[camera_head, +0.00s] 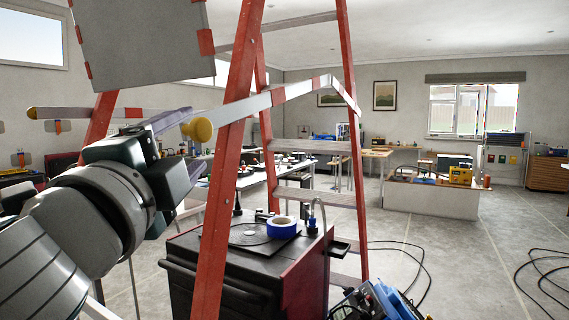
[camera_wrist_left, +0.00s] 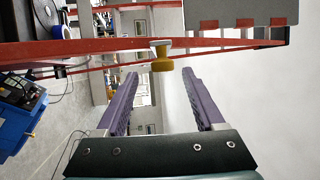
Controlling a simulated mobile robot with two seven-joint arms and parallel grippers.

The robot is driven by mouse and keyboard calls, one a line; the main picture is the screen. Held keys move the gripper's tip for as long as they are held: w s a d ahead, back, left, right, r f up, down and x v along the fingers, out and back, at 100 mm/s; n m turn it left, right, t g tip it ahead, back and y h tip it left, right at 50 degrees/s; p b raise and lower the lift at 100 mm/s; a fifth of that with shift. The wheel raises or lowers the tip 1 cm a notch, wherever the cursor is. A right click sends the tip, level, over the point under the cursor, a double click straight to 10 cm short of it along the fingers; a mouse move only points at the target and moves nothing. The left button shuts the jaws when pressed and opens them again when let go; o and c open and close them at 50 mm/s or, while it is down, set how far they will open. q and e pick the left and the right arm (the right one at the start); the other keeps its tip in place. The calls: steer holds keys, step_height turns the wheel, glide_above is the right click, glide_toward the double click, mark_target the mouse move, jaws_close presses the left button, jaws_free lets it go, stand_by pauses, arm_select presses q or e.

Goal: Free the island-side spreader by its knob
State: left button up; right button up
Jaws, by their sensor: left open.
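A red stepladder (camera_head: 230,150) stands upright in front of me. A pale spreader bar with red bands (camera_head: 275,97) runs between its rails, bent near its right end. A yellow knob (camera_head: 200,130) sits at the spreader's near end, beside the left rail. My left gripper (camera_head: 190,143) is open and empty, with its fingers reaching toward the knob. In the left wrist view the knob (camera_wrist_left: 162,64) shows between the two purple fingers (camera_wrist_left: 160,74), just beyond their tips, with no contact visible. My right gripper is not in view.
Another banded bar with a yellow end (camera_head: 70,113) extends left behind my arm. A grey panel (camera_head: 140,40) hangs above the gripper. A dark red cabinet (camera_head: 300,270) carrying blue tape (camera_head: 282,227) stands behind the ladder. Cables lie on the floor at right; open floor lies beyond.

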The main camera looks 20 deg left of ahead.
arm_select(q)
steer(key=b+v, duration=0.1)
steer(key=v, duration=0.3)
steer(key=shift+s+d+f, duration=0.1)
steer(key=shift+s, duration=0.2)
step_height(320, 180, down, 9)
steer(key=s+a+n+g+p, duration=0.2)
steer(key=s+n+g, duration=0.1)
steer(key=n+g, duration=0.3)
steer(key=s+d+f+n+g+h+p, duration=0.1)
steer(key=s+d+f+n+g+h, duration=0.3)
steer(key=s+f, duration=0.35)
steer(key=s+d+f+n+g+h+p, duration=0.1)
steer(key=s+d+f+g+h, duration=0.2)
steer(key=s+d+f+g, duration=0.4)
step_height(320, 180, up, 38)
steer(key=a+t+p, duration=0.1)
steer(key=a+p, duration=0.1)
steer(key=p, duration=3.6)
steer(key=shift+s+r, duration=0.2)
steer(key=shift+s, duration=0.15)
